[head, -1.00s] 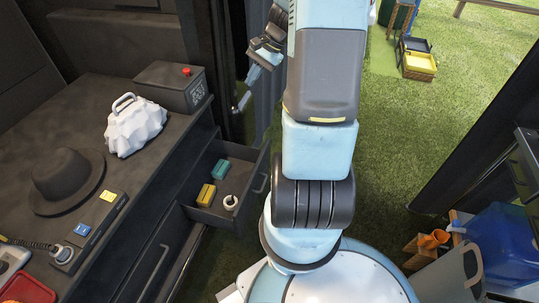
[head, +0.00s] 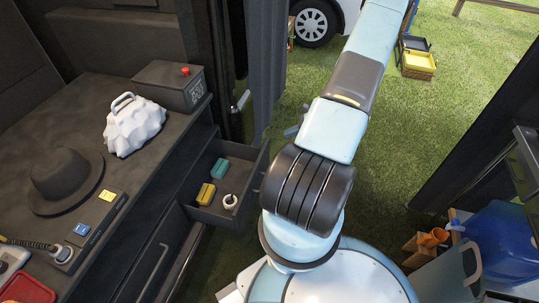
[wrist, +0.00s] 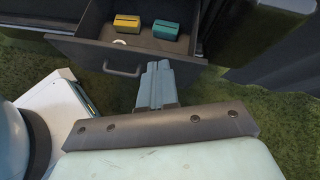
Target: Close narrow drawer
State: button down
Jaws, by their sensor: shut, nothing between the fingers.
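The narrow drawer (head: 218,212) is pulled open from the dark cabinet (head: 190,175). A teal block (head: 219,169), a yellow block (head: 206,193) and a white ring (head: 230,201) lie in it. In the wrist view the drawer front (wrist: 85,50) and its handle (wrist: 124,70) face me. My gripper (wrist: 157,66) is shut and empty, its tips close to the drawer front, right of the handle. I cannot tell whether they touch it. In the head view my gripper is mostly hidden behind my arm.
A black hat (head: 67,180), a white lumpy object (head: 134,125) and a dark box with a red button (head: 172,88) stand on the cabinet top. Grass (head: 410,130) lies open beyond. A blue container (head: 500,245) stands at the right.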

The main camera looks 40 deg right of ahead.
jog(key=s+d+f+m+t+h, duration=0.15)
jog(key=s+f+m, duration=0.25)
jog(key=f, duration=0.6)
send_near(263, 155)
jog(key=shift+t+y, duration=0.25)
jog(key=w+a+f, duration=0.2)
jog(key=f, duration=0.1)
jog(key=shift+w+a+f, duration=0.2)
jog(key=shift+w+a, duration=0.6)
jog(key=shift+w, duration=0.15)
